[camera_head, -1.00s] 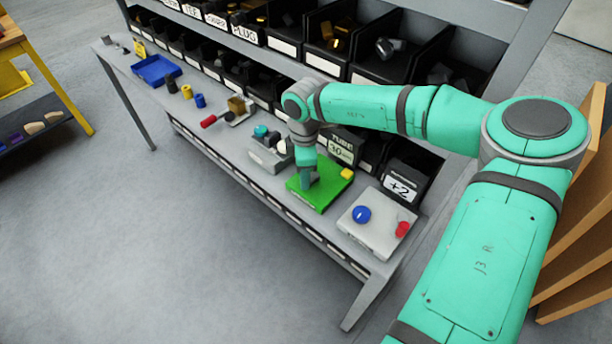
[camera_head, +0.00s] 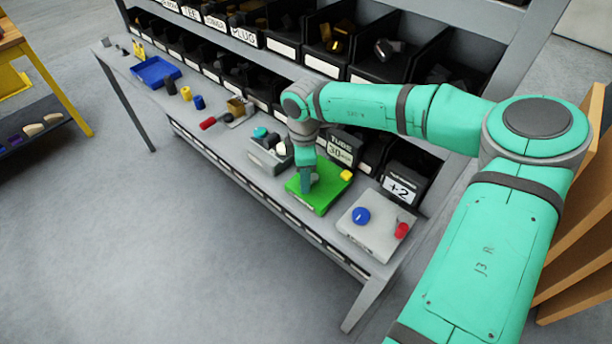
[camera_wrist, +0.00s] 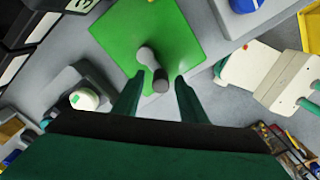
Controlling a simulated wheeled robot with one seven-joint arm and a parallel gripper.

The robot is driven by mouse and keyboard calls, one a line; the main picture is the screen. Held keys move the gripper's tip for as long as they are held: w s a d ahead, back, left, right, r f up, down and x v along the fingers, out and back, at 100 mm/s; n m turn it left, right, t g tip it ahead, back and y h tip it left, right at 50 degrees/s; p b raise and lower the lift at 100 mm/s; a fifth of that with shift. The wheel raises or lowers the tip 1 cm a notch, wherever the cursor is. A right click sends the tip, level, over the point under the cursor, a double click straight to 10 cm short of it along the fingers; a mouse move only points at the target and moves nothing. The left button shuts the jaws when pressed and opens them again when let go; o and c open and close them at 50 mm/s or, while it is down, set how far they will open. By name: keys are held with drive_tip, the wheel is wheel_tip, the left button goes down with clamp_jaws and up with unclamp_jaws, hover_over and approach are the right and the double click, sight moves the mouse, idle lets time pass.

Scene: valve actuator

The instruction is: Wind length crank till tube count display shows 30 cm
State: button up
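The length crank (camera_wrist: 147,58) is a grey arm with a dark-ended knob on a green plate (camera_wrist: 112,32). It shows in the wrist view; in the head view my gripper hides it. My gripper (camera_wrist: 158,96) is open, its two dark green fingers apart on either side of the crank's knob end, with visible gaps. In the head view my gripper (camera_head: 306,187) points down over the green plate (camera_head: 322,200). The tube display (camera_head: 341,151) stands behind the plate and reads 30; its small unit text is hard to read.
A grey box with a blue knob (camera_head: 361,215) and a red knob (camera_head: 401,230) sits right of the plate. A +2 display (camera_head: 401,188) stands behind it. A grey fixture (camera_head: 268,158) is close on the left. A yellow block (camera_head: 346,175) is at the plate's corner.

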wheel_tip(320, 180, up, 10)
drive_tip(key=shift+r, duration=0.2)
idle(0.6)
